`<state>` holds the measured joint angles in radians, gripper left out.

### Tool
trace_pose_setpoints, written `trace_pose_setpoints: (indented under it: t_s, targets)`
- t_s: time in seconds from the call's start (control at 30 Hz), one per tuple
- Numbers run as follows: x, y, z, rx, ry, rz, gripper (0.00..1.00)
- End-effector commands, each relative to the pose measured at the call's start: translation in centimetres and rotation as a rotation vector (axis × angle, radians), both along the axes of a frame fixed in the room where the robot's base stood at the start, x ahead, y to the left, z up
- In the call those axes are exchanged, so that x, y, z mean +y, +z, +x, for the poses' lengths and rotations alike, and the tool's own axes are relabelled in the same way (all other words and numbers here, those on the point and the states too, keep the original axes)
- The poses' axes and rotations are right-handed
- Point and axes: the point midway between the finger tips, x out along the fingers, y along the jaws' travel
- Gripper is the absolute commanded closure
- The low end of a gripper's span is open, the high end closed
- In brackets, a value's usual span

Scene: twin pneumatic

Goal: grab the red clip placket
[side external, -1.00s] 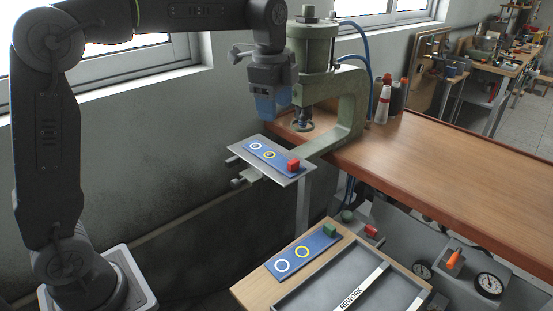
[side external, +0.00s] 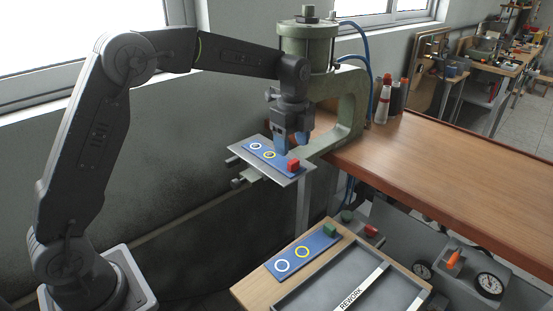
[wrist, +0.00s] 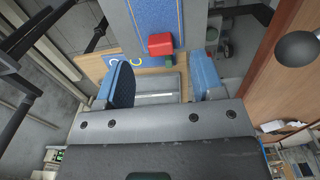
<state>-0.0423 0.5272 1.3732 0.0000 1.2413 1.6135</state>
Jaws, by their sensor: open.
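The placket with the red clip is a blue strip (side external: 264,152) with a white ring and a yellow ring, and a red block (side external: 293,166) at its right end. It lies on the small grey plate (side external: 287,179) beside the press. In the wrist view the red block (wrist: 160,44) and blue strip (wrist: 152,14) show at the top, beyond the fingertips. My gripper (side external: 289,150) is open, above the strip near the red block, with nothing between its blue fingers; it also shows in the wrist view (wrist: 162,82). Whether a finger touches the strip cannot be told.
A second blue strip (side external: 303,254) with a green block (side external: 330,230) lies on the wooden board (side external: 248,290) below, next to a grey REWORK tray (side external: 310,298). The green press (side external: 353,100) stands close behind my gripper. A wooden bench (side external: 450,170) extends right.

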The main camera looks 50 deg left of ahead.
Motion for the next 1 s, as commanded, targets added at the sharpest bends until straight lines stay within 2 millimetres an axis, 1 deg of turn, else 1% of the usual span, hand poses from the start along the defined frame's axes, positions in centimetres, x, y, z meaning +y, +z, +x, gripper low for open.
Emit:
trace_pose_setpoints:
  t_s: [0.33,0.47,0.67,1.0]
  targets:
    - [-0.2,-4.5,-0.1,0.002,0.000,0.000,0.38]
    - [-0.2,-5.1,-0.1,0.001,0.001,0.000,0.38]
    - [-0.2,-5.1,-0.1,0.000,0.001,0.000,0.38]
    - [-0.2,-5.1,-0.1,0.000,0.001,0.000,0.71]
